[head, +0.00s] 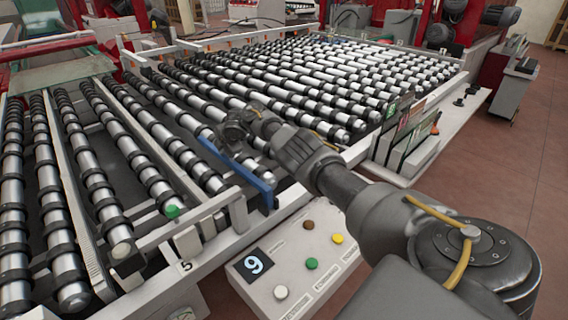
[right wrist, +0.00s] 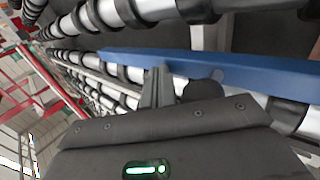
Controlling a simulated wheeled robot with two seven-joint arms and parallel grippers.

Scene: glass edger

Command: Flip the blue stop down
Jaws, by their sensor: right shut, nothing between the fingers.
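The blue stop (head: 250,180) is a long, narrow blue bar along the rollers near the front edge of the roller bed. In the right wrist view the blue stop (right wrist: 235,72) runs across the upper right, over the rollers. My right gripper (right wrist: 158,80) is shut and empty, with its fingertips right at the bar's edge. I cannot tell whether they touch it. My left gripper is not in view.
A control box (head: 300,262) with coloured buttons and a "9" label stands at the front. A green-topped knob (head: 172,211) sits on the rail left of the stop. Upright cards (head: 403,125) stand right of my right arm. Rollers (head: 290,80) fill the bed behind.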

